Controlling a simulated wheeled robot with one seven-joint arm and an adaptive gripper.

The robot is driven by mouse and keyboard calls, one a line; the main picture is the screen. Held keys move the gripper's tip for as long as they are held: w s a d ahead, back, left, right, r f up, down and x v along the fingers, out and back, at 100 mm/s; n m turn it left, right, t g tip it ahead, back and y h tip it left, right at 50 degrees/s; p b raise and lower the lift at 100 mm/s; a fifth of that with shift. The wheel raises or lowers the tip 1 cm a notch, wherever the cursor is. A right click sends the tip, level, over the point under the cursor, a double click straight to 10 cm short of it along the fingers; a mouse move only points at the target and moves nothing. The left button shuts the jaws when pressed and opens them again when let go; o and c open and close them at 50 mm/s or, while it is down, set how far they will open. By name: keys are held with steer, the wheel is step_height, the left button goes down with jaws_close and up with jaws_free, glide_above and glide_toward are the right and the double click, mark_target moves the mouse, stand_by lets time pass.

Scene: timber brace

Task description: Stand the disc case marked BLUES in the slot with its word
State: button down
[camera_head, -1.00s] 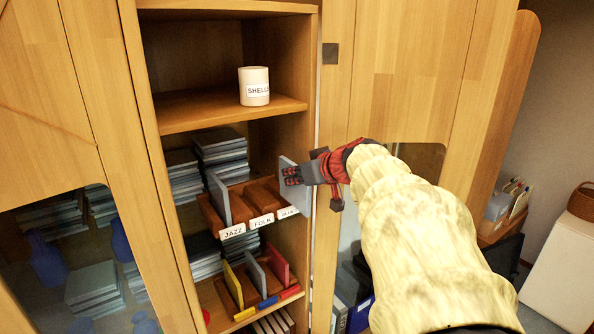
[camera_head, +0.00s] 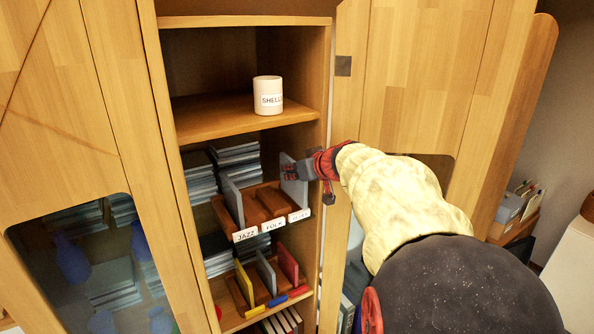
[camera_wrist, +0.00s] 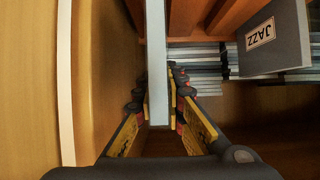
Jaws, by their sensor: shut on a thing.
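My gripper (camera_head: 289,172) is shut on a thin grey disc case (camera_head: 295,190), held upright at the right end of a brown wooden rack (camera_head: 255,211). In the wrist view the held case (camera_wrist: 157,60) is edge-on between the two fingers (camera_wrist: 155,105). No word on it is readable. The rack's front labels read JAZZ (camera_head: 246,234) and FOLK (camera_head: 272,227); the right label (camera_head: 299,215) is too blurred to read here. The case stands over or in that right slot; whether its bottom touches the floor is hidden.
Another grey case stands in the left slot (camera_head: 232,200); its JAZZ label shows in the wrist view (camera_wrist: 260,33). The middle slot is empty. A cabinet side wall (camera_wrist: 105,60) is close by. A white mug (camera_head: 268,95) stands above; a lower rack holds coloured cases (camera_head: 288,264).

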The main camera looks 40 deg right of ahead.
steer(key=shift+w+d+p, duration=0.2)
steer(key=shift+w+p, duration=0.3)
steer(key=shift+w, duration=0.3)
steer(key=shift+w+d+p, duration=0.15)
steer(key=shift+w+p, duration=0.3)
steer(key=shift+w, duration=0.4)
steer(key=shift+w+d+p, duration=0.2)
steer(key=shift+w+p, duration=0.3)
steer(key=shift+w, duration=0.3)
step_height(320, 180, down, 4)
steer(key=b, duration=0.6)
steer(key=shift+f, duration=0.1)
steer(key=c, duration=1.8)
jaws_free()
steer(key=shift+o, duration=0.2)
steer(key=v, duration=1.2)
steer(key=shift+d, duration=0.1)
